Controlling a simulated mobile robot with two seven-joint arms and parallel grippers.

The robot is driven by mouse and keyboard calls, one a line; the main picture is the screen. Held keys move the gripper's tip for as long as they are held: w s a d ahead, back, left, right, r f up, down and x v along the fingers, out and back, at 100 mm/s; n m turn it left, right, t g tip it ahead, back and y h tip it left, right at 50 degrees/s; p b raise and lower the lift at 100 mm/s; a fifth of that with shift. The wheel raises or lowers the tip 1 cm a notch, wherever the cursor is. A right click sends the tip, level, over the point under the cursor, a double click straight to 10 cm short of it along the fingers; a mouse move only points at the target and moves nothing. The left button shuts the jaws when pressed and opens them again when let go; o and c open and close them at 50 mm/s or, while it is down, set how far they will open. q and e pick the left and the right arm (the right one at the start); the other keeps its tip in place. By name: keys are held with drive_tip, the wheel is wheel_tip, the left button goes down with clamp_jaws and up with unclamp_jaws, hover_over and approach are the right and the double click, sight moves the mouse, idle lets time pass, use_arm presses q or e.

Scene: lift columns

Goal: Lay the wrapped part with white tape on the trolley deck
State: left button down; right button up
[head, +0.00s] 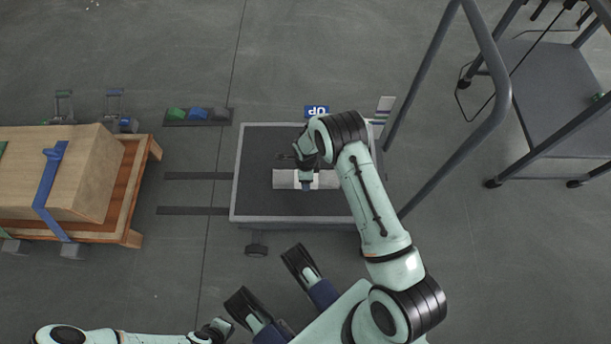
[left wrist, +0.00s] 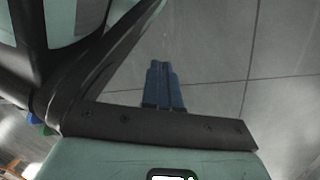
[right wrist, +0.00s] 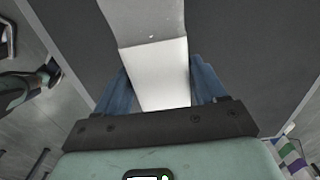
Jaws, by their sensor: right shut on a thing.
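The wrapped part (head: 284,179) is a pale, long block over the dark trolley deck (head: 262,143), lying crosswise. My right gripper (head: 306,182) is shut on it near its middle. In the right wrist view the wrapped part (right wrist: 146,22) runs between the two blue fingers (right wrist: 163,90), with a brighter white section, seemingly the white tape (right wrist: 157,72), nearest the jaws. Whether its underside touches the deck I cannot tell. My left gripper (head: 217,328) is low at the left, away from the trolley; in the left wrist view its blue fingers (left wrist: 163,84) are together and empty.
The trolley's tubular handle (head: 497,75) rises at the right. A blue sign (head: 317,111) stands at the deck's far edge. A wooden crate (head: 85,170) with a blue strap sits on a pallet at left. A shelf cart (head: 555,95) stands at far right.

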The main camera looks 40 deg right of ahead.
drive_tip(key=o, duration=1.5)
use_arm(q)
drive_tip(key=shift+s+f, duration=0.1)
drive_tip(key=shift+s, duration=0.1)
use_arm(e)
wheel_tip(320, 180, up, 11)
drive_tip(key=p, duration=0.3)
use_arm(q)
drive_tip(key=w+d+r+t, duration=0.1)
drive_tip(key=w+r+t, duration=0.1)
drive_tip(key=w+r, duration=0.4)
drive_tip(key=shift+w+t+p, duration=0.3)
drive_tip(key=shift+w, duration=0.35)
use_arm(e)
drive_tip(key=s+a+f+n+t, duration=0.1)
drive_tip(key=s+a+f+n, duration=0.1)
drive_tip(key=s+a+n, duration=0.2)
drive_tip(key=s+a+f+n+t+y, duration=0.1)
drive_tip(key=s+a+n, duration=0.4)
drive_tip(key=n, duration=0.5)
drive_tip(key=s+a+f+n, duration=0.2)
drive_tip(key=s+a+n, duration=0.2)
drive_tip(key=s+n, duration=0.3)
drive_tip(key=shift+s+a+f+t+y, duration=0.2)
drive_tip(key=shift+s+f+t+y, duration=0.2)
drive_tip(key=shift+s, duration=0.1)
